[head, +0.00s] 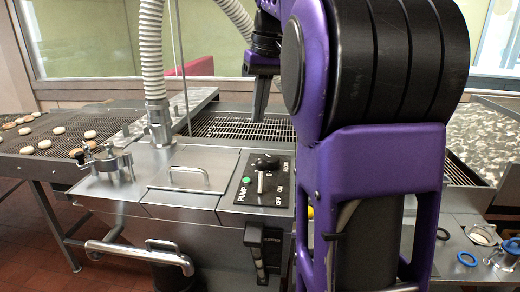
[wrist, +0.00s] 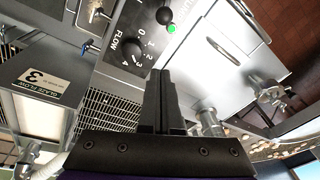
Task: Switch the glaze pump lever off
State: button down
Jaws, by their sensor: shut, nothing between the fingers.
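The glaze pump lever (head: 261,182) is a short pale stalk on a black control panel (head: 284,174) marked PUMP, OFF, ON and FLOW. A green light (head: 246,180) shows left of it. In the wrist view a black ball (wrist: 164,15), apparently the lever's end, is at the top edge beside the green light (wrist: 172,29); the rest of the lever is cut off. I cannot tell its exact setting. My gripper (head: 260,115) points down over the grating behind the panel, apart from the lever. In the wrist view its fingers (wrist: 158,72) are together and empty.
A round black FLOW dial (wrist: 133,52) with numbers sits near the lever. A metal lid handle (head: 189,174) and a ribbed hose (head: 152,55) stand left of the panel. A wire conveyor (head: 60,130) carries several round pieces at far left. My purple arm hides the right of the machine.

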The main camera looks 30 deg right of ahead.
aim_at(261, 178)
jog(key=f, duration=0.3)
jog(key=w+f+b, duration=0.1)
jog(key=f, duration=0.2)
jog(key=f+b, duration=0.1)
jog(key=f, duration=0.3)
jog(key=shift+w+a, duration=0.25)
jog(key=shift+a, duration=0.15)
jog(key=s, duration=0.3)
jog(key=shift+a+r, duration=0.15)
jog(key=shift+r, duration=0.25)
jog(key=shift+s, duration=0.4)
jog(key=shift+s+a+r+t+b, duration=0.1)
jog(key=shift+t+b, duration=0.2)
jog(key=shift+b, duration=0.1)
jog(key=shift+s+a+r, duration=0.1)
jog(key=shift+r, duration=0.05)
